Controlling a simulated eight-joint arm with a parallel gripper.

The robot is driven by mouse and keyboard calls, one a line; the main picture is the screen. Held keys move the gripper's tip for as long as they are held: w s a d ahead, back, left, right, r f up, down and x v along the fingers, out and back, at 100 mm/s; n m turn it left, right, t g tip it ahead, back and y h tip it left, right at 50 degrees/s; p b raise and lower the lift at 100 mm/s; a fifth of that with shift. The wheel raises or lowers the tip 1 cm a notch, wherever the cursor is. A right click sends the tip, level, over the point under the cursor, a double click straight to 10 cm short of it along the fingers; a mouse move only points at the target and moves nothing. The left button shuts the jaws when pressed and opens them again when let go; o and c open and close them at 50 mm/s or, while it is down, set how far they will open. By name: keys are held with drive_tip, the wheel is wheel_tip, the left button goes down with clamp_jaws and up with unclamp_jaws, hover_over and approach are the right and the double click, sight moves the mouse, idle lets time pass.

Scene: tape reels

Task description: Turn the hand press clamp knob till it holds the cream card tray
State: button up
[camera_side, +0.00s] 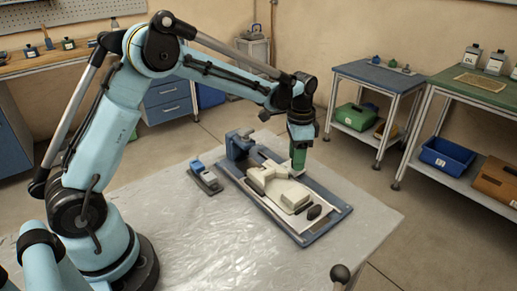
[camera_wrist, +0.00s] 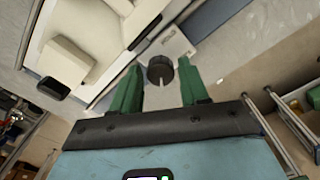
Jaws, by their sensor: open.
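My gripper (camera_side: 298,158) points down over the far right edge of the press, its green fingers spread. In the wrist view my gripper (camera_wrist: 159,86) is open, with a dark round knob (camera_wrist: 160,69) between the fingertips. A gap shows on both sides of the knob, so the fingers do not appear to grip it. In the side view the gripper hides the knob. The cream card tray (camera_side: 289,194) lies on the blue-edged press base (camera_side: 318,235); cream parts (camera_wrist: 65,60) also show at upper left in the wrist view. Whether the clamp touches the tray is unclear.
A blue upright block (camera_side: 238,146) stands at the base's back left corner. A small blue and grey device (camera_side: 205,178) lies left of the base. The plastic-covered surface (camera_side: 240,245) in front is clear. Two carts (camera_side: 377,75) stand at the right.

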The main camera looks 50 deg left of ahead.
wheel_tip(320, 180, up, 12)
drive_tip(key=shift+f, duration=0.2)
idle(0.4)
drive_tip(key=s+f+n+t, duration=0.2)
drive_tip(key=s+n+t, duration=0.4)
drive_tip(key=s, duration=1.3)
drive_tip(key=shift+d+f+n+t, duration=0.2)
drive_tip(key=shift+d+n+t, duration=0.15)
drive_tip(key=shift+t, duration=0.25)
